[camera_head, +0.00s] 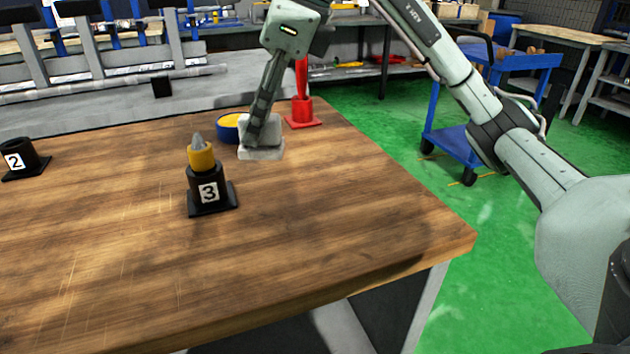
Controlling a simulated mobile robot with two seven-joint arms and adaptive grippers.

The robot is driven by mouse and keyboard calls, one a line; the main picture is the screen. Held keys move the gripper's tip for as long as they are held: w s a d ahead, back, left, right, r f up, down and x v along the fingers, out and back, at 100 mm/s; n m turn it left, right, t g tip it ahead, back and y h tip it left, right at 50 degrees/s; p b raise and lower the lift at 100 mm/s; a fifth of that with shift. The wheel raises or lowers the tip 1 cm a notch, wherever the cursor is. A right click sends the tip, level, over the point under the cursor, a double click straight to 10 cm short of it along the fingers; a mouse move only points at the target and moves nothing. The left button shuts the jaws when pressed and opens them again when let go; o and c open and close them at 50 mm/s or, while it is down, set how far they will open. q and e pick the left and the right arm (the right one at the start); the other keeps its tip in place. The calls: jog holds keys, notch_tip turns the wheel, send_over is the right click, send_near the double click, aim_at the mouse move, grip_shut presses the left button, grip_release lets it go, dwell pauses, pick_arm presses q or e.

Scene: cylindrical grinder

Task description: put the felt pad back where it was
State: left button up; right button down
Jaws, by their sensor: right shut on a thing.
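A whitish felt pad (270,143) is at the back right part of the wooden table (330,210). My right gripper (255,138) reaches down from above and is shut on the pad, hiding part of it. I cannot tell whether the pad touches the tabletop or is just above it. A blue and yellow round object (230,127) is directly left of the pad, partly hidden behind it and the gripper. My left gripper is not in view.
A black holder marked 3 (208,193) stands front left of the pad with a yellow, grey-tipped piece in it. A red stand (302,111) is behind right. The table's front right is clear.

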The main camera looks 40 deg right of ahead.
jog(key=s+d+f, duration=0.1)
jog(key=d, duration=0.1)
jog(key=s+d+f, duration=0.2)
jog(key=s+d+f+b, duration=0.1)
jog(key=d, duration=0.1)
jog(key=shift+s+f, duration=0.3)
jog(key=shift+f, duration=0.1)
jog(key=shift+s+d+f, duration=0.25)
jog(key=shift+s+d, duration=0.1)
jog(key=shift+d, duration=0.05)
notch_tip(320, 180, down, 4)
jog(key=shift+r+b, duration=0.25)
jog(key=shift+b, duration=0.3)
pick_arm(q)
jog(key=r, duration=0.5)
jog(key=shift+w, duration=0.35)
pick_arm(e)
jog(key=shift+f, duration=0.15)
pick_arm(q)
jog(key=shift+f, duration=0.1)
pick_arm(e)
jog(key=shift+f, duration=0.1)
jog(key=c, duration=1.3)
grip_release()
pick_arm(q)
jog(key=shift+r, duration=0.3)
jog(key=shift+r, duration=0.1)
